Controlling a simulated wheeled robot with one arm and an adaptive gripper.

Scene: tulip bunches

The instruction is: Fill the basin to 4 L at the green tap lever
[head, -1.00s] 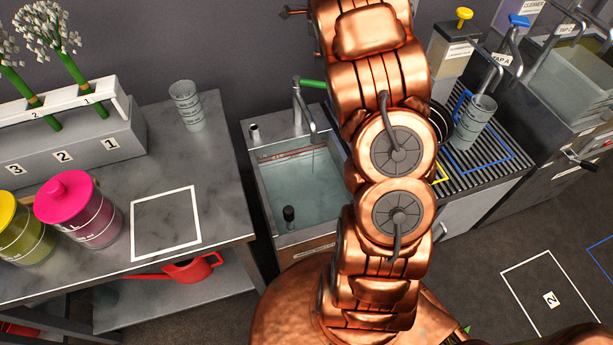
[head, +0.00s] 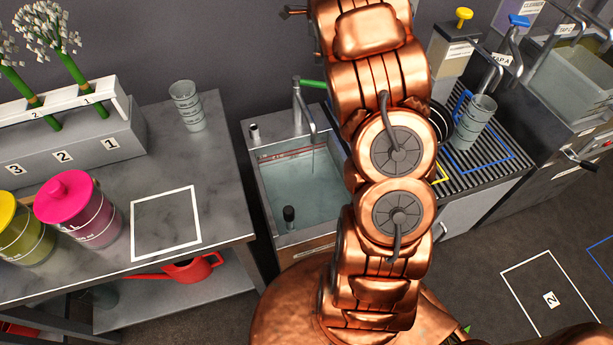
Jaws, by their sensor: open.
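The basin (head: 261,205) is a grey sink left of my arm, with clear bluish water (head: 300,190) in it. A red line (head: 290,153) runs along its back inner wall; I cannot read a volume. A dark upright plug or stub (head: 289,214) stands at the front left of the water. The grey tap (head: 297,105) rises behind the basin, its spout over the water. A thin line below the spout looks like a stream. The green tap lever (head: 311,84) points right; its right end is hidden behind my copper arm. My gripper cannot be made out.
My arm covers the basin's right side. A left table holds grey cups (head: 187,105), a pink-lidded jar (head: 78,210) and a flower rack (head: 85,150).

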